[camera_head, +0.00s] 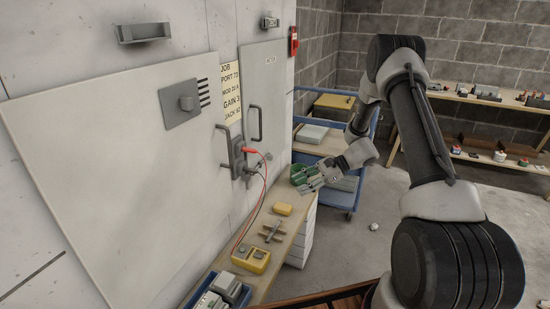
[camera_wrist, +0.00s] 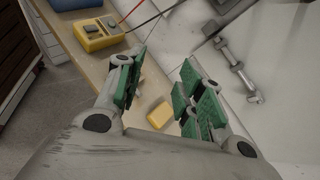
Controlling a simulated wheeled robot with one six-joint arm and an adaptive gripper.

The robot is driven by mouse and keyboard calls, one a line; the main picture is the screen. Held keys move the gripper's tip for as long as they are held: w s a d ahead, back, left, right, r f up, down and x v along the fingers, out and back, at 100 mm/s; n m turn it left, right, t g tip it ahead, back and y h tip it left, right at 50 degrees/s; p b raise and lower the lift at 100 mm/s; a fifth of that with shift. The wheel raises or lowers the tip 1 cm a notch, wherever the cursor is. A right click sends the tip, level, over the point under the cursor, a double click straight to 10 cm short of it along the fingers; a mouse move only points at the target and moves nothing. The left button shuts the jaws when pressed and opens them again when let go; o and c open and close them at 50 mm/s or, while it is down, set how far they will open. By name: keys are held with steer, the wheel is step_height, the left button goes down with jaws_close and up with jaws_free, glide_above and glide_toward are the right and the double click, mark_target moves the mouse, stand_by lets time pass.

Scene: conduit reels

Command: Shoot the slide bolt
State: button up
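In the wrist view, a grey metal rod with blocks along it (camera_wrist: 237,68), which looks like the slide bolt, is fixed to the pale panel at the upper right. I cannot make it out clearly in the head view. My gripper (camera_wrist: 157,65) has two green-padded fingers spread wide with nothing between them. It is to the left of the rod and apart from it. In the head view my gripper (camera_head: 305,176) hangs above the far end of the bench, to the right of the panel's dark handle and latch plate (camera_head: 238,155).
The narrow wooden bench (camera_head: 235,270) holds a yellow meter (camera_head: 251,258) with red and black leads, a yellow block (camera_head: 282,209), a grey-brown tool (camera_head: 272,231) and a blue bin (camera_head: 228,291). A blue cart (camera_head: 340,198) stands behind. The leads run up to the panel.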

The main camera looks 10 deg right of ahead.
steer(key=w+f+m+t+y, duration=0.2)
steer(key=w+f+m+t, duration=0.2)
steer(key=w, duration=0.4)
steer(key=m+t, duration=0.4)
steer(key=m, duration=0.1)
glide_toward(269, 158)
steer(key=w+a+t, duration=0.1)
steer(key=w+a, duration=0.4)
steer(key=shift+a+y, duration=0.3)
steer(key=shift+a, duration=0.05)
jaws_close()
